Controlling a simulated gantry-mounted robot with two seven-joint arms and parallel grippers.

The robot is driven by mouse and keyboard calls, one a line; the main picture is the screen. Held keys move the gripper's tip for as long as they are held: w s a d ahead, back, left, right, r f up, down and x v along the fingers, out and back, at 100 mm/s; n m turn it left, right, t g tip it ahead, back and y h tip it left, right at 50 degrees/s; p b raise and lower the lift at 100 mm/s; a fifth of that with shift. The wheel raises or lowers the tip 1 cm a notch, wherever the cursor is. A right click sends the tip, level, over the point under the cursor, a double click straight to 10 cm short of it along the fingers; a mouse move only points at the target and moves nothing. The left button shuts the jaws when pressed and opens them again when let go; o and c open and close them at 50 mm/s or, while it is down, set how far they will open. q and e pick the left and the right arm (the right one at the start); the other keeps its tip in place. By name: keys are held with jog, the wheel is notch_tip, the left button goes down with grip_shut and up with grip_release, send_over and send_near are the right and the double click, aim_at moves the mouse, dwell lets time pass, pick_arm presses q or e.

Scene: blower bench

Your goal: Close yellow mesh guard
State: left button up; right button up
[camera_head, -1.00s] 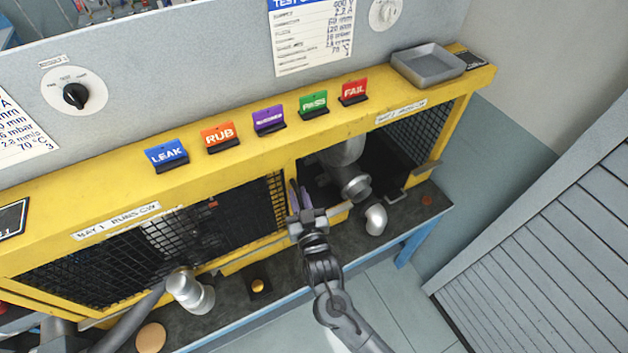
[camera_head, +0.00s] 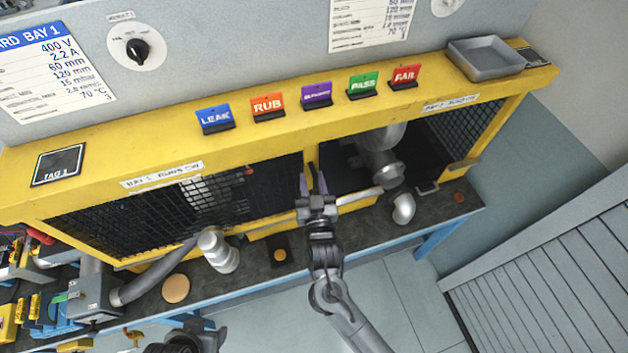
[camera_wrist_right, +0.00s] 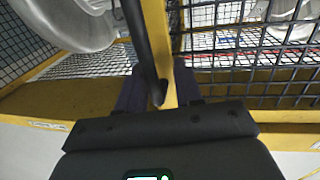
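Yellow-framed black mesh (camera_head: 130,215) covers the left bay front in the head view. The right bay front stands open around a grey blower (camera_head: 380,155); more mesh (camera_head: 482,122) shows at its right end. I cannot tell which panel is the movable guard. My right gripper (camera_head: 313,184) is at the divide between the bays, its purple fingers apart. In the right wrist view the fingers (camera_wrist_right: 158,92) stand either side of a yellow upright (camera_wrist_right: 157,35) and a dark bar (camera_wrist_right: 142,45); contact is unclear. A dark part at the bottom edge may be my left arm; its fingers cannot be made out.
A tan disc (camera_head: 176,288) lies on the dark bench top. Coloured tags, including PASS (camera_head: 363,86), and a grey tray (camera_head: 487,58) sit on the yellow top beam.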

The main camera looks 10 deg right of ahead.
jog(key=shift+d, duration=0.15)
jog(key=shift+s, duration=0.45)
jog(key=s+b, duration=0.1)
jog(key=s, duration=0.9)
jog(key=shift+a+b, duration=0.2)
jog(key=shift+b, duration=0.15)
